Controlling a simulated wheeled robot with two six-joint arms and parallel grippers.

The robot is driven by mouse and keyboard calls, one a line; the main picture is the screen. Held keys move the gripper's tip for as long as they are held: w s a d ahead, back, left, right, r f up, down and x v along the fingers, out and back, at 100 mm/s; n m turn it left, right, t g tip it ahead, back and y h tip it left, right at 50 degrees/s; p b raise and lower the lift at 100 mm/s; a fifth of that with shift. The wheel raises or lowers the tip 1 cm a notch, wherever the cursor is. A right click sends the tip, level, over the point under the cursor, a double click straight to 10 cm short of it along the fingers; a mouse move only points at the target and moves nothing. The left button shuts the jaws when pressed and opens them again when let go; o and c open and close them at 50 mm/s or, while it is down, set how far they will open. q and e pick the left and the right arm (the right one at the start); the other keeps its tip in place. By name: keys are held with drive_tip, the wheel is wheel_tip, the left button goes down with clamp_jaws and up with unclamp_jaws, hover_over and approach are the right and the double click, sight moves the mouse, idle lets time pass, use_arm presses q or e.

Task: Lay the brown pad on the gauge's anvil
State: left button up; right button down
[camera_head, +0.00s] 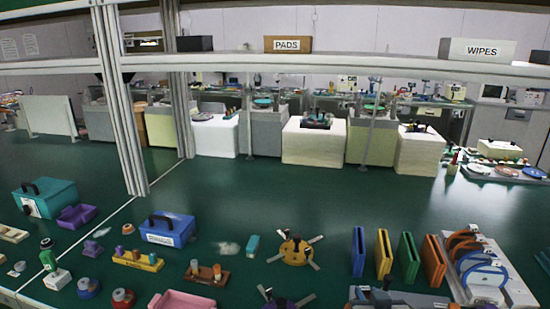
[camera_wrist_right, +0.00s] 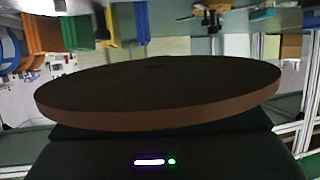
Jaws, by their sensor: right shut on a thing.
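The brown pad (camera_wrist_right: 160,90) is a thick round disc, dark on its broad face with a lighter brown rim. It fills the middle of the right wrist view, close to the camera. My right gripper (camera_wrist_right: 155,136) is shut on the pad; its black body shows below, and the pad hides the fingertips. I cannot make out the pad in the head view. I cannot tell for sure which thing is the gauge; its anvil is not clearly visible. My left gripper is not in view.
On the green bench stand a blue case (camera_head: 168,232), a teal case (camera_head: 45,199), a yellow rack (camera_head: 138,261), a round brass-coloured fixture (camera_head: 296,250) and upright coloured boards, including an orange one (camera_head: 433,262). A shelf with a PADS box (camera_head: 288,44) crosses above. The bench's middle is clear.

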drive_tip(key=shift+w+a+r+n+y, duration=0.2)
drive_tip(key=shift+w+a+n+y, duration=0.15)
drive_tip(key=shift+a, duration=0.2)
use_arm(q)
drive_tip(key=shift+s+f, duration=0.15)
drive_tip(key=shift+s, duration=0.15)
use_arm(e)
drive_tip(key=shift+s, duration=0.1)
drive_tip(key=shift+s+d+f, duration=0.1)
drive_tip(key=shift+d, duration=0.1)
drive_tip(key=s+d+m+h, duration=0.1)
drive_tip(key=d, duration=0.1)
drive_tip(key=s+d+f+m+h+b, duration=0.1)
drive_tip(key=s+d+m+h, duration=0.1)
drive_tip(key=s+d+f+m+g+h, duration=0.1)
drive_tip(key=d+h, duration=0.1)
drive_tip(key=shift+s+d+f+m+b, duration=0.2)
drive_tip(key=shift+m+b, duration=0.05)
drive_tip(key=shift+b, duration=0.1)
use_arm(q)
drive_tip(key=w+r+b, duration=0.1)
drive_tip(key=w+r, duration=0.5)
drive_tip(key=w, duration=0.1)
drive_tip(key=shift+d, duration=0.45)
use_arm(e)
drive_tip(key=s+d+m+g+h, duration=0.4)
drive_tip(key=s+d+m+h, duration=0.2)
drive_tip(key=s+d, duration=0.2)
drive_tip(key=shift+s+r+m+g, duration=0.3)
drive_tip(key=shift+s+g, duration=0.1)
